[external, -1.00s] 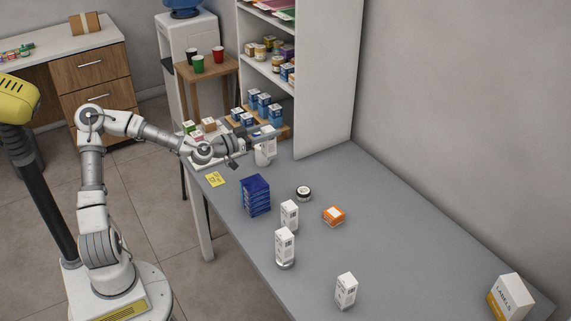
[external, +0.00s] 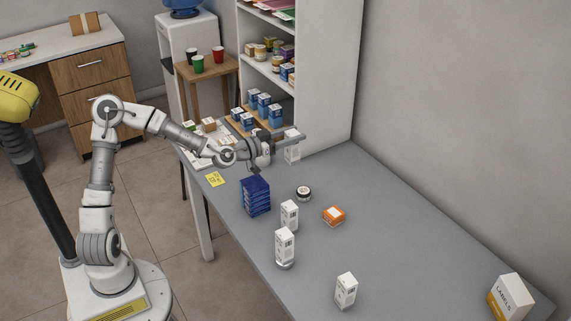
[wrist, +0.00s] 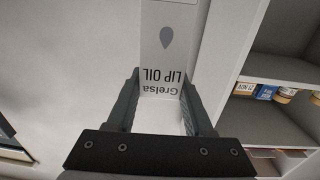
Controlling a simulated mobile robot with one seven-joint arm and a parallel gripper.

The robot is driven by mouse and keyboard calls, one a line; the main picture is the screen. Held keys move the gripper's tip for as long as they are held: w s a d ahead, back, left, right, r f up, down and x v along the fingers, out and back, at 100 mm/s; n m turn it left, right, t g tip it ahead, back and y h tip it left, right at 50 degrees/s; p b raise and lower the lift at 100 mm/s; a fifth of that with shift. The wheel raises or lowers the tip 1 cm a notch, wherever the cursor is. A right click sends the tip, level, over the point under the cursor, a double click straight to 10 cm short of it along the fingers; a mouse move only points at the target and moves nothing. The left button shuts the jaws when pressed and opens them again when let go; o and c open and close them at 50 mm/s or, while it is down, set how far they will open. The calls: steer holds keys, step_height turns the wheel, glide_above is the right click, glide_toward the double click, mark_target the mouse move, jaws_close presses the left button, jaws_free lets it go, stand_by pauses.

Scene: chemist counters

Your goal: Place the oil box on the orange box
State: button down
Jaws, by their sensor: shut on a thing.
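My gripper (external: 284,143) is shut on a white oil box (external: 292,151) and holds it upright near the shelf's side panel. In the wrist view the oil box (wrist: 160,45) shows the words "LIP OIL" and a grey drop, between the two dark fingers (wrist: 160,98). The orange box does not show in the wrist view.
A labels box (external: 510,298) is at the far right. The shelf panel (external: 322,80) rises behind my gripper.

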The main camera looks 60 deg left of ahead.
steer(key=d+f+p, duration=0.1)
steer(key=d+f, duration=0.1)
steer(key=d, duration=1.2)
steer(key=s+d+r+p, duration=0.2)
steer(key=s+d+r, duration=0.2)
steer(key=d+r, duration=0.6)
steer(key=w+a+f+b, duration=0.2)
steer(key=w+a+f, duration=0.1)
steer(key=f, duration=0.6)
steer(key=w+a+f+b, duration=0.2)
steer(key=w+f, duration=0.3)
steer(key=f, duration=0.4)
steer(key=shift+w+a+y+b, duration=0.15)
steer(key=shift+a+y+b, duration=0.15)
steer(key=shift+a, duration=0.35)
steer(key=shift+f, duration=0.1)
